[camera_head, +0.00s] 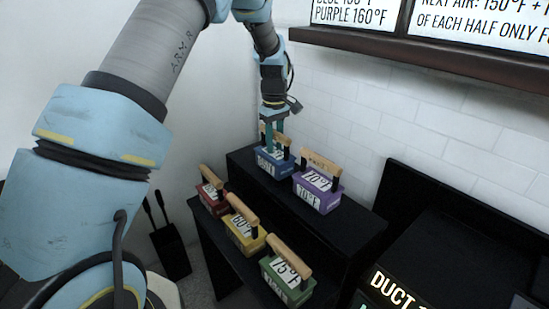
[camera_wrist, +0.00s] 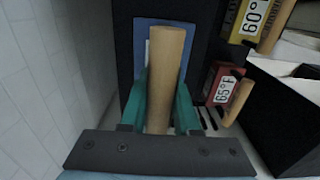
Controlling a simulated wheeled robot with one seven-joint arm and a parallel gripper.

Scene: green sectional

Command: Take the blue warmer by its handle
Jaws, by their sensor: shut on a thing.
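The blue warmer (camera_head: 268,166) stands on the upper black step at the back, with a wooden handle (camera_wrist: 166,75) along its top. In the wrist view its blue body (camera_wrist: 150,27) shows partly behind the handle. My gripper (camera_head: 275,128) comes down on it from above. In the wrist view its green fingers (camera_wrist: 160,108) lie on both sides of the wooden handle, shut on it. The fingers and handle hide much of the warmer's label.
A purple warmer (camera_head: 318,190) stands close to the right on the same step. Red (camera_head: 212,193), yellow (camera_head: 245,232) and green (camera_head: 287,279) warmers stand on the lower step in front. A white tiled wall (camera_head: 400,130) is behind, with a dark shelf (camera_head: 430,60) above.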

